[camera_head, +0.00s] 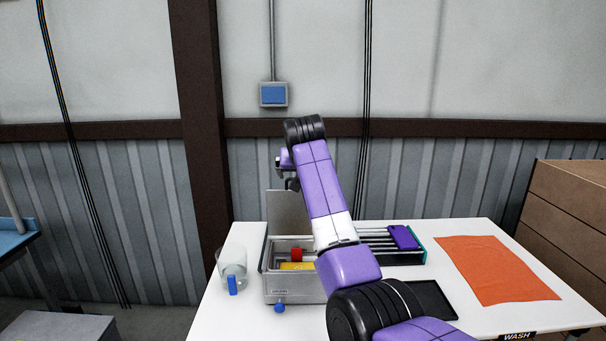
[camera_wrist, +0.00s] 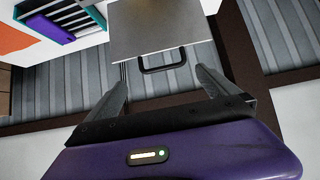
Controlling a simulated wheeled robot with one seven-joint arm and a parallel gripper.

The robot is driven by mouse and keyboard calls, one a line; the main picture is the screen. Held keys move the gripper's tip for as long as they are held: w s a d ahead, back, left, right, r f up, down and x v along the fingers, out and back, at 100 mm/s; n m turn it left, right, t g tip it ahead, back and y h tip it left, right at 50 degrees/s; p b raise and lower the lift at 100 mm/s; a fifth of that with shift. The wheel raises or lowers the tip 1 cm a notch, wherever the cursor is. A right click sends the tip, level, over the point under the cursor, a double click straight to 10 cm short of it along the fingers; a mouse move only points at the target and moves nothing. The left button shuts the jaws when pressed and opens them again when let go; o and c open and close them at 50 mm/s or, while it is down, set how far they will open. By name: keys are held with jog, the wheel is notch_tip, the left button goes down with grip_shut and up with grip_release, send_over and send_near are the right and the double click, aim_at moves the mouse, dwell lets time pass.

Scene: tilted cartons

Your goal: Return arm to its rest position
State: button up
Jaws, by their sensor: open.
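My purple arm (camera_head: 322,185) is raised over the table and bends up toward the back wall. My gripper (camera_head: 292,184) is small and partly hidden in the head view, left of the upper arm, above the raised lid of the box. In the wrist view my gripper (camera_wrist: 162,84) shows its two dark fingers spread apart with nothing between them. Beyond the fingers is the grey lid (camera_wrist: 160,15) with a dark handle (camera_wrist: 165,67). I cannot tell the exact gap between the fingers and the handle.
A clear cup (camera_head: 232,264) stands left. A rack (camera_head: 376,240) with a purple piece (camera_head: 403,237), a black tray (camera_head: 432,299) and an orange cloth (camera_head: 497,269) lie right.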

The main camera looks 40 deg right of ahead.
dwell(0.3)
notch_tip(320, 180, up, 8)
jog(key=w+t+h, duration=0.1)
jog(key=w+t, duration=0.1)
jog(key=t, duration=0.2)
jog(key=s+a+f+n+t+y, duration=0.2)
jog(key=s+a+f+n+t, duration=0.1)
jog(key=s+a+f, duration=0.65)
jog(key=s+a+f+n+t+y, duration=0.15)
jog(key=s+a+f+t, duration=0.35)
jog(key=s+f, duration=0.75)
jog(key=s+a+f+g+y, duration=0.1)
jog(key=s+a+f+g, duration=0.1)
jog(key=s, duration=1.2)
jog(key=s+a+f+n+g+y, duration=0.1)
jog(key=s+a+f, duration=0.3)
jog(key=s, duration=1)
jog(key=s+a+f+n+g+y, duration=0.1)
jog(key=s+a, duration=0.5)
jog(key=s, duration=0.8)
notch_tip(320, 180, down, 3)
jog(key=shift+s+a+r+g, duration=0.15)
jog(key=shift+s+g, duration=0.15)
jog(key=shift+g, duration=0.6)
